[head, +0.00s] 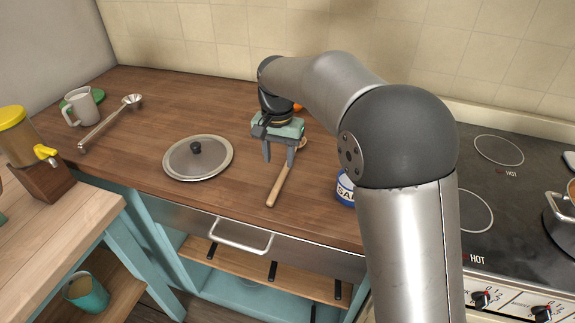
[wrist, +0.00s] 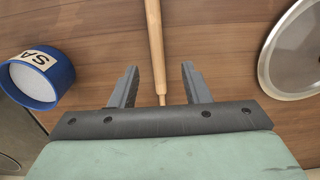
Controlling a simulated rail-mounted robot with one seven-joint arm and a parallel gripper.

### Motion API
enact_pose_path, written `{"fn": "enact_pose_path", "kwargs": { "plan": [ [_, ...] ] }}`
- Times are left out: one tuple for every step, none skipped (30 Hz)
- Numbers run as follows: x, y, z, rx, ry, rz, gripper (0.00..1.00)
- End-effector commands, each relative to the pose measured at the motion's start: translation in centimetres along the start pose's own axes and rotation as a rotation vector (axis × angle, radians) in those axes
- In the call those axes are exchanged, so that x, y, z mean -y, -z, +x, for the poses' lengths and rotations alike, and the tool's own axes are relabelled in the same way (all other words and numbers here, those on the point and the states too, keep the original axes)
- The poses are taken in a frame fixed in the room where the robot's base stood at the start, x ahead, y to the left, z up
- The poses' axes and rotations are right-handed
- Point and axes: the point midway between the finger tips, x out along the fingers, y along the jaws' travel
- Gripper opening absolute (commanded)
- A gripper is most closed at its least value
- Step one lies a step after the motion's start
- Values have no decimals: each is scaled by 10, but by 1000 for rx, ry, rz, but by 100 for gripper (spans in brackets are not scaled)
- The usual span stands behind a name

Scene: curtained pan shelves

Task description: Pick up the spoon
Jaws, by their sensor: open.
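A wooden utensil, seemingly the spoon (head: 278,187), lies on the brown counter with its handle toward the front edge. My gripper (head: 279,162) is above it, fingers pointing down and apart. In the wrist view the spoon's handle (wrist: 155,45) runs from the top edge down between the two open fingers of my gripper (wrist: 160,69), with a gap on each side. The spoon's far end is mostly hidden behind my gripper, so I cannot see its bowl clearly.
A round metal lid (head: 199,164) lies left of the spoon, and a blue salt can (head: 345,188) stands right of it. A metal ladle (head: 110,122) and a white mug (head: 80,107) are farther left. The stove (head: 485,180) is at right.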

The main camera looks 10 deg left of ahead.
Motion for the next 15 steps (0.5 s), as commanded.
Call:
{"fn": "enact_pose_path", "kwargs": {
  "plan": [
    [0,0,5,1,-1,0,43],
    [0,0,7,1,-1,0,43],
    [0,0,10,1,-1,0,43],
    [0,0,11,1,-1,0,43],
    [0,0,12,1,-1,0,43],
    [-1,0,15,0,-1,0,43],
    [-1,-1,17,0,-1,0,43],
    [-2,-2,21,2,-2,0,43],
    [-3,-2,26,2,-2,0,43],
    [-3,-3,31,2,-3,0,43],
    [-4,-4,36,2,-3,0,43],
    [-5,-4,42,2,-3,0,43],
    [-4,-4,47,2,-2,0,43],
    [-4,-4,51,2,-2,0,43],
    [-4,-4,56,1,-2,0,43]
  ]
}}
